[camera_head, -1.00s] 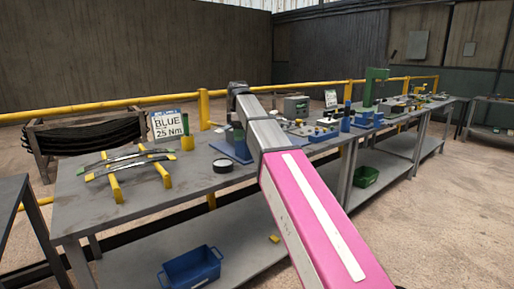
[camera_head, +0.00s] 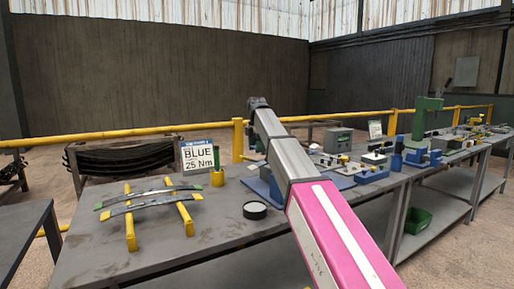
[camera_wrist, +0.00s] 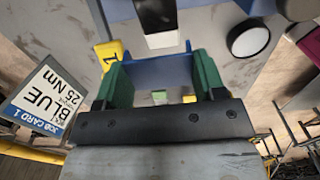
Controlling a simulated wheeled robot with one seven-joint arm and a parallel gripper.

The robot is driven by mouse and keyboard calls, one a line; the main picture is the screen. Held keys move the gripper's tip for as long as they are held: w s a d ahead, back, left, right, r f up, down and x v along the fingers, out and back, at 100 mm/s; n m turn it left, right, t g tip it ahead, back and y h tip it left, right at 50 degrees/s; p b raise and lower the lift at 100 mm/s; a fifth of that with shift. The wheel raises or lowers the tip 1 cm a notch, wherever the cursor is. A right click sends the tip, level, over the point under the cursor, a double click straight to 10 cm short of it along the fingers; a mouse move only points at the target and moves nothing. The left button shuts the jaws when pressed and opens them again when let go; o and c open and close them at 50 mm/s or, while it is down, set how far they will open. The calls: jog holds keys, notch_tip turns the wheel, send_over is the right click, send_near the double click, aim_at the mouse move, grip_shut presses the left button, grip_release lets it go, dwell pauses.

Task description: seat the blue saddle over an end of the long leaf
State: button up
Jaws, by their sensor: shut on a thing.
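In the wrist view, my gripper (camera_wrist: 163,82) has green fingers, shut on a blue piece (camera_wrist: 160,68) spanning between them, which looks like the blue saddle. The bench shows below it. In the head view my gripper's dark wrist end (camera_head: 258,104) shows above the blue fixture, but the fingers and saddle are hidden. Two curved grey leaves, a rear one (camera_head: 150,193) and a front one (camera_head: 150,203), lie across two yellow supports (camera_head: 131,232) on the left of the bench, apart from my gripper. Green shows at leaf ends. I cannot tell which leaf is longer.
The bench front (camera_head: 190,240) is clear. A yellow rail (camera_head: 90,140) runs behind.

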aim_at(256, 165)
dwell(0.4)
jog(key=shift+f, duration=2.6)
jog(key=shift+f, duration=0.9)
jog(key=o, duration=1.2)
jog(key=shift+c, duration=0.2)
jog(key=shift+w+r, duration=0.1)
jog(key=shift+r, duration=0.05)
jog(key=shift+r, duration=3.4)
